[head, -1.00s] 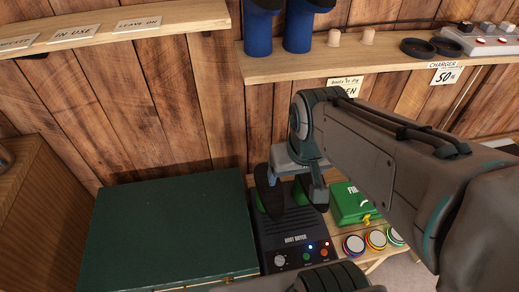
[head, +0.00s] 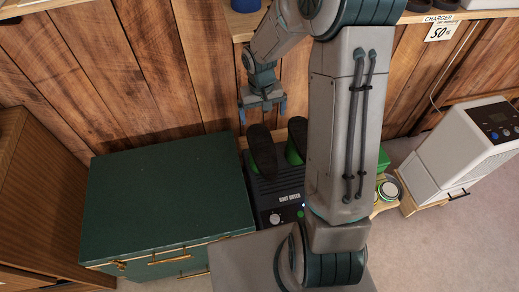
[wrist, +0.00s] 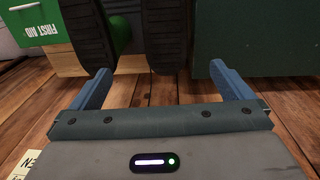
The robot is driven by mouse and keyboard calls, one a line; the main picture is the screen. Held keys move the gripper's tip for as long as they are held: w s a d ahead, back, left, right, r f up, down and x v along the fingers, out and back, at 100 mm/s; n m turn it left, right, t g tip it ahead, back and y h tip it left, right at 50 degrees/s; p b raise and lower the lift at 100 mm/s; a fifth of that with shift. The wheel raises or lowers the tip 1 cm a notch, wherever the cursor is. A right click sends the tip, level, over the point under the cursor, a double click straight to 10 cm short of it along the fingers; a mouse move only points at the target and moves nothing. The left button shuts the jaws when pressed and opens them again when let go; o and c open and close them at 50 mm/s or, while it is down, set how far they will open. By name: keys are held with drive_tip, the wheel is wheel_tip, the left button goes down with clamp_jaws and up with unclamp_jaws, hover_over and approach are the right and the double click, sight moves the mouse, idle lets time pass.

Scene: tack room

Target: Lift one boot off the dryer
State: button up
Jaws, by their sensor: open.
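My gripper (head: 263,108) is open and empty, just above and behind the left boot on the wall side. In the wrist view, the left boot's sole (wrist: 174,22) lies beyond and between the fingertips (wrist: 160,72), apart from them. The right boot's sole (wrist: 88,34) is beyond the left finger.
A dark green chest (head: 165,195) stands close left of the dryer. The first aid box (wrist: 40,22) is beside the right boot. The plank wall (head: 150,75) is close behind my gripper, and a shelf (head: 410,18) overhangs. A white appliance (head: 460,150) stands at right.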

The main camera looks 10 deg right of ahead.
hover_over(260, 140)
wheel_tip(260, 140, down, 5)
drive_tip(key=shift+y, duration=0.3)
drive_tip(key=f, duration=0.9)
drive_tip(key=shift+a, duration=0.25)
drive_tip(key=f, duration=0.2)
drive_tip(key=f+p, duration=0.1)
drive_tip(key=f, duration=0.1)
drive_tip(key=shift+s+d+f, duration=0.1)
drive_tip(key=shift+s+d, duration=0.05)
drive_tip(key=shift+d, duration=0.15)
drive_tip(key=shift+f, duration=0.65)
drive_tip(key=c, duration=1.8)
